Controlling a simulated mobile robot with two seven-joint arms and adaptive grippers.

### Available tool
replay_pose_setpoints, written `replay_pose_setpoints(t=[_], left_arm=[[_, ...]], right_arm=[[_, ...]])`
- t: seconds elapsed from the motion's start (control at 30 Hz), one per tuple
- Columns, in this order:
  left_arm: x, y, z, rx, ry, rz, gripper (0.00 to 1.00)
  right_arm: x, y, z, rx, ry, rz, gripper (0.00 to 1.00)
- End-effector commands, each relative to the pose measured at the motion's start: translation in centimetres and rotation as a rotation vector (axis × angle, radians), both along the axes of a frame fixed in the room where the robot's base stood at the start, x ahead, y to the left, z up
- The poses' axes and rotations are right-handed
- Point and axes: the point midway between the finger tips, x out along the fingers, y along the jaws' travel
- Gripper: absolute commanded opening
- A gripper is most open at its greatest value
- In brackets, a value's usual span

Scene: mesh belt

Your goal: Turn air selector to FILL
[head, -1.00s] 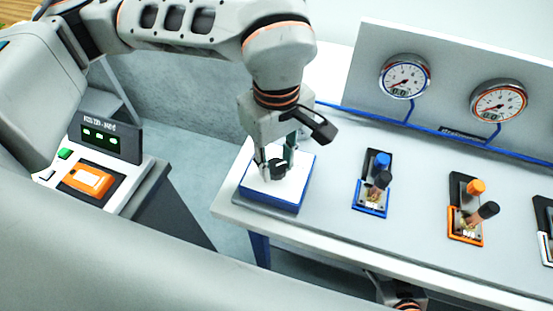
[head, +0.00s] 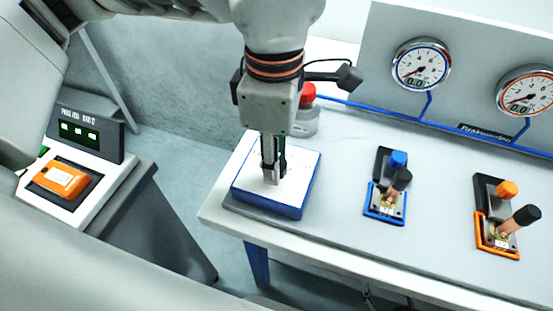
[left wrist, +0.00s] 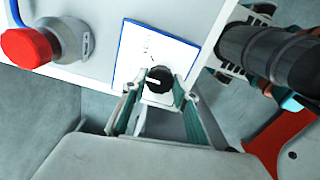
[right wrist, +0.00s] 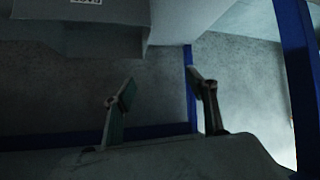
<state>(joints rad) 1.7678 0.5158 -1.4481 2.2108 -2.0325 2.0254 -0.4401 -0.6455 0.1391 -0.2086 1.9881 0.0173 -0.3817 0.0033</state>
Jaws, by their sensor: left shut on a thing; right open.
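The air selector is a blue box with a white top plate (head: 300,180) at the near left end of the bench. Its black knob (left wrist: 158,80) has a white pointer mark and shows in the left wrist view; in the head view the fingers hide it. My left gripper (head: 272,180) points down over the plate, shut on the knob, with a finger on each side (left wrist: 157,92). The plate's printed labels are too small to read. My right gripper (right wrist: 158,90) is open and empty, in a dark space beside blue frame bars; the head view does not show it.
Blue (head: 387,190) and orange (head: 497,225) lever valves stand to the right, below two gauges (head: 421,65) (head: 527,92). A console with an orange button (head: 60,180) stands at left across a gap.

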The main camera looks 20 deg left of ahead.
Motion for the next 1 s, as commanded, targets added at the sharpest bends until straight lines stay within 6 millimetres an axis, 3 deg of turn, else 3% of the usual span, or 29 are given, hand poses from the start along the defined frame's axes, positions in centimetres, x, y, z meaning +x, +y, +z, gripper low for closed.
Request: replay_pose_setpoints(t=[0.6, 1.0], left_arm=[[0.0, 0.0, 0.0, 0.001, 0.000, 0.565, 0.07], [0.0, 0.0, 0.1, 0.001, -0.002, 0.784, 0.07]], right_arm=[[1.1, -0.7, -1.1, -0.025, -0.019, -0.001, 0.57], [0.9, -0.7, -1.2, -0.027, -0.019, 0.002, 0.57]])
